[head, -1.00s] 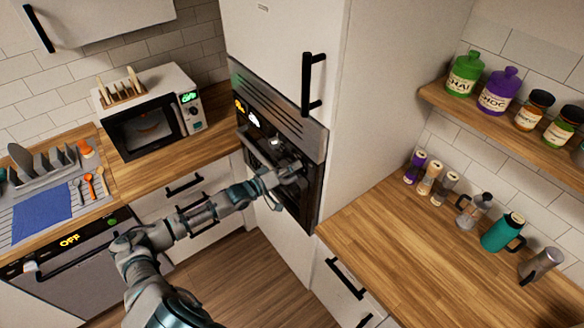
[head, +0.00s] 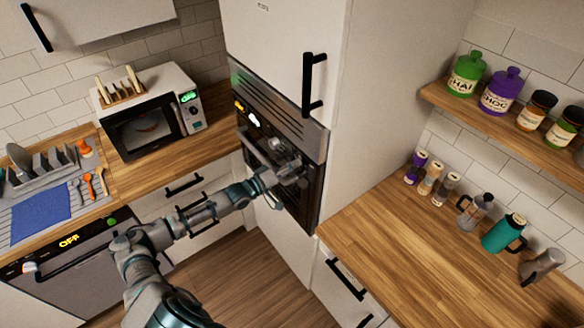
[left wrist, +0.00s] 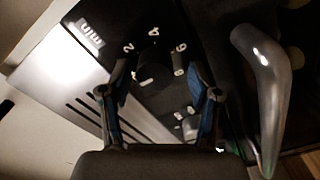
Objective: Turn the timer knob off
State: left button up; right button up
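The dark timer knob (left wrist: 154,72) shows in the left wrist view, with the numbers 2, 4, 6 and 8 around it and a "min" label beside them. My left gripper (left wrist: 160,78) is open, with its two blue-padded fingers on either side of the knob. I cannot tell whether they touch it. My right gripper is not in view.
A curved metal piece (left wrist: 264,85) is close to the right finger in the left wrist view. A black cabinet handle (head: 313,84) sticks out above the machine. A wooden counter (head: 390,240) with jars and jugs is at the right. A microwave (head: 150,115) stands at the left.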

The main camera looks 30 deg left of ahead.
pick_arm(q)
jog(key=shift+s+a, duration=0.1)
jog(key=v, duration=1.1)
jog(key=shift+s+a, duration=0.15)
jog(key=shift+s, duration=0.15)
jog(key=shift+f, duration=0.15)
jog(key=shift+a, duration=0.1)
